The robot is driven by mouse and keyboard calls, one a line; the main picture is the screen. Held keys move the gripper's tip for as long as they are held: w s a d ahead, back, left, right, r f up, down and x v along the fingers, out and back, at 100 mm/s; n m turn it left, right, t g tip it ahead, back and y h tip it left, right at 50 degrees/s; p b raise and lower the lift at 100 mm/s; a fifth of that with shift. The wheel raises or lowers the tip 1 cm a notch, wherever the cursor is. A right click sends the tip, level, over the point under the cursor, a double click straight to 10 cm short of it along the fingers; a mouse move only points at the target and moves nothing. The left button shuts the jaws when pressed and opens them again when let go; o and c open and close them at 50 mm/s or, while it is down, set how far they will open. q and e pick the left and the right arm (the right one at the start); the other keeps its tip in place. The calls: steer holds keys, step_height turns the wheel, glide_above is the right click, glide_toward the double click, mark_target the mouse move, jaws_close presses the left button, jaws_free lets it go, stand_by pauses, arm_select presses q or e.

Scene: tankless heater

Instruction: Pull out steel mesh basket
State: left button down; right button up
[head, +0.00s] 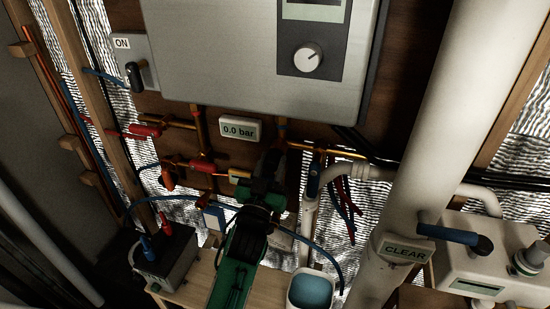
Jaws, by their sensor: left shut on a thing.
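My left gripper (268,170), black on a green and black arm, reaches up from the bottom centre to the pipework under the heater. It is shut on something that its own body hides. I cannot make out the steel mesh basket; the gripper and wrist cover that spot. The grey heater (235,55) fills the top, with a white knob (307,58). A gauge below it (240,129) reads "0.0 bar". My right gripper is not in view.
Copper pipes with red valve handles (146,131) run left of my gripper. A white bucket with blue water (313,290) stands right of my arm. A black box (168,258) is at the lower left. A thick white pipe (446,130) and pump unit (495,262) bound the right.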

arm_select(q)
steer(key=shift+s+a, duration=0.25)
steer(key=shift+s, duration=0.5)
steer(key=shift+s+p, duration=0.15)
steer(key=shift+p, duration=0.15)
steer(key=shift+s+a+p, duration=0.2)
steer(key=shift+s+a, duration=0.05)
steer(key=shift+s, duration=0.35)
steer(key=shift+s+a+p, duration=0.15)
steer(key=shift+s+a, duration=0.05)
steer(key=shift+s, duration=0.4)
steer(key=shift+s+a+p, duration=0.15)
steer(key=shift+s+a, duration=0.05)
steer(key=shift+s, duration=0.5)
steer(key=shift+s+a+p, duration=0.15)
steer(key=shift+s+a, duration=0.1)
steer(key=shift+s, duration=0.45)
steer(key=shift+s+a+p, duration=0.15)
steer(key=shift+s+a, duration=0.05)
steer(key=shift+s, duration=0.5)
